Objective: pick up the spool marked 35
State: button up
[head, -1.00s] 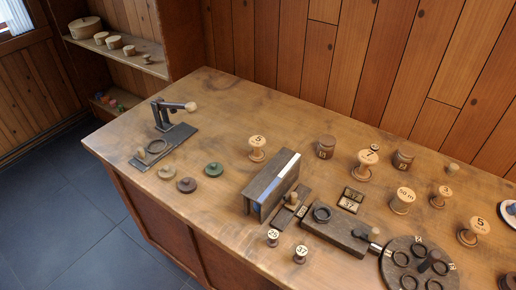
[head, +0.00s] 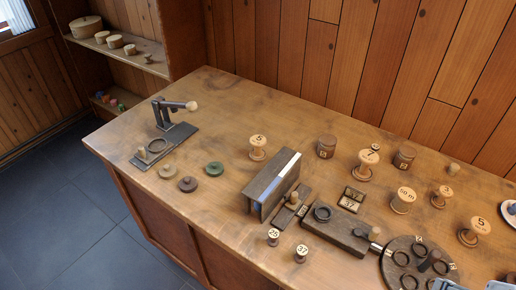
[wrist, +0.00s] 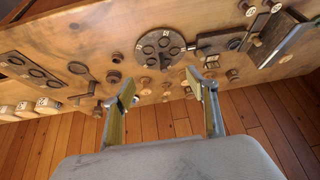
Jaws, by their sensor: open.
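Two small pale spools stand near the table's front edge in the head view. The left one (head: 273,237) has a two-digit mark that looks like 25 or 35; I cannot tell which. The right one (head: 301,254) looks marked 37. Two small spools also show at the top of the wrist view, (wrist: 276,7) and (wrist: 250,10), with marks too small to read. My gripper (wrist: 162,90) is open and empty, above the table and well apart from these spools. In the head view only a bit of it shows at the bottom right corner.
A dark upright block (head: 268,190) stands just behind the small spools. A long dark plate (head: 335,230) and a round dark disc with rings (head: 388,272) lie to their right. Larger spools, such as one marked 50 m (head: 403,200), stand farther back.

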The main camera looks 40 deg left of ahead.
jog(key=w+a+r+n+t+y, duration=0.1)
jog(key=w+a+r+y, duration=0.15)
jog(key=w+a, duration=0.6)
jog(key=w+a+r+n+t+y, duration=0.1)
jog(key=w+a+r+y, duration=0.15)
jog(key=w+a, duration=0.6)
jog(key=t+h, duration=0.1)
jog(key=t, duration=0.3)
send_over(255, 147)
jog(key=d, duration=0.4)
notch_tip(255, 147, down, 15)
jog(key=shift+t+h, duration=0.4)
jog(key=shift+h, duration=0.5)
jog(key=s+a+f, duration=0.1)
jog(key=f, duration=0.1)
jog(key=s+a+f, duration=0.1)
jog(key=f, duration=0.1)
jog(key=s+a+f, duration=0.1)
jog(key=f, duration=0.2)
jog(key=shift+s, duration=0.35)
jog(key=shift+s+a+f, duration=0.15)
jog(key=shift+s+f, duration=0.2)
jog(key=shift+f, duration=0.2)
jog(key=shift+x, duration=1.3)
